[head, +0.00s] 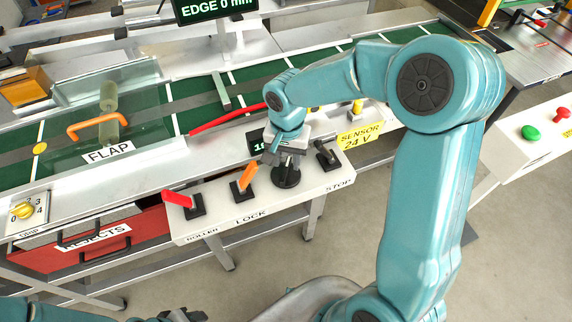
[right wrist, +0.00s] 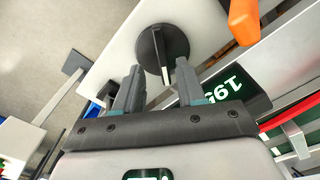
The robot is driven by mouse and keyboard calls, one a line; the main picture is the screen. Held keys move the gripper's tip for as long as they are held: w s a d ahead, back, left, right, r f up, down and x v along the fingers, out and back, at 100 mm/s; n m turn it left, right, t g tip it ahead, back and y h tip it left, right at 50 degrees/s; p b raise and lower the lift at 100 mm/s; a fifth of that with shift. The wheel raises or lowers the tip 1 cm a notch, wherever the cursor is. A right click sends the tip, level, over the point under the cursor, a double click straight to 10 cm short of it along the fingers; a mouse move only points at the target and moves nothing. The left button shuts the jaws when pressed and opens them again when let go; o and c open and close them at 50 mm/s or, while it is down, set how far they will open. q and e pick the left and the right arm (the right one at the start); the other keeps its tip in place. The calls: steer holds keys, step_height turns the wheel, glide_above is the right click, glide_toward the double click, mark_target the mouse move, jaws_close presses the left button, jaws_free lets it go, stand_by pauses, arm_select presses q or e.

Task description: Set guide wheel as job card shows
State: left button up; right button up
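A round black knob with a pale pointer line (head: 287,178), which seems to be the guide wheel, sits on the white control panel between the orange LOCK lever (head: 248,175) and the black STOP lever (head: 327,154). My right gripper (head: 272,158) is just above it. In the right wrist view the knob (right wrist: 160,40) lies just beyond and between the fingertips of the right gripper (right wrist: 160,68), which is open and empty. A small display (right wrist: 235,88) beside it is partly hidden by a finger. My left gripper is barely in view at the bottom left. I see no job card.
A red ROLLER lever (head: 178,199) stands at the panel's left. A screen (head: 215,8) above the green belt reads EDGE 0 mm. A red bar (head: 228,118) lies behind the panel. A clear FLAP cover (head: 105,120), a yellow selector (head: 22,210) and a red REJECTS drawer (head: 150,225) are left.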

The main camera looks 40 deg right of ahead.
mark_target(286, 169)
steer(key=f, duration=0.4)
steer(key=shift+w, duration=0.2)
steer(key=shift+s+r, duration=0.15)
jaws_close()
steer(key=shift+n, duration=0.4)
